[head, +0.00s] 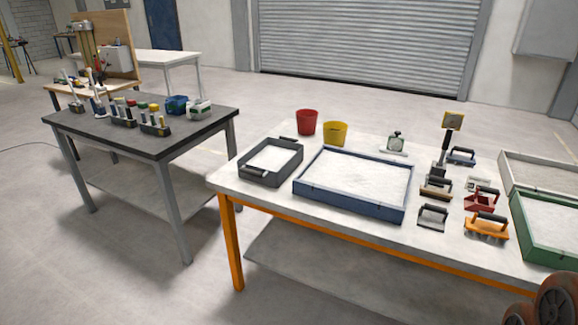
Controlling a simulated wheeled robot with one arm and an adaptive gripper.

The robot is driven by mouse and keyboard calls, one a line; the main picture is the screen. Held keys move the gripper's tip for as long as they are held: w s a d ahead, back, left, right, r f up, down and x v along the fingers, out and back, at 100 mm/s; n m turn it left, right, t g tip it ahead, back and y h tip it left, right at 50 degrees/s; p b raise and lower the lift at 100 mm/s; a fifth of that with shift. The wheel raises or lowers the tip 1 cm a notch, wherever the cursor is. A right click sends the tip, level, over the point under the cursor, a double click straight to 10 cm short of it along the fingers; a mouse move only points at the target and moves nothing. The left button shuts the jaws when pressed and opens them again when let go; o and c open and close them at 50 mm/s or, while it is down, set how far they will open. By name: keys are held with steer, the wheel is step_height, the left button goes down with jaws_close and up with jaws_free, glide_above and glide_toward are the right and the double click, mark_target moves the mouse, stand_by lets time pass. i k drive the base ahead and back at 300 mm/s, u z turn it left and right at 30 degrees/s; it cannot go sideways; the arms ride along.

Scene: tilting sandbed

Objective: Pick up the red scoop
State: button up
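The red scoop (480,203) is on the right part of the white-topped table, a small red open-fronted shape with a dark handle above it. It sits between an orange tool (486,230) in front and a small pale item (477,183) behind. Nothing is seen holding it. My gripper is not in view.
The table (265,211) also bears a blue sand tray (350,203), a dark tray (262,179), red (307,122) and yellow (335,132) buckets, and several dark-handled tools. A green tray (540,247) stands right of the scoop. Open floor (130,265) lies left.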

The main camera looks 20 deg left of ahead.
mark_target(483, 198)
steer(key=u, duration=0.15)
steer(key=i, duration=1.6)
steer(key=u, duration=0.25)
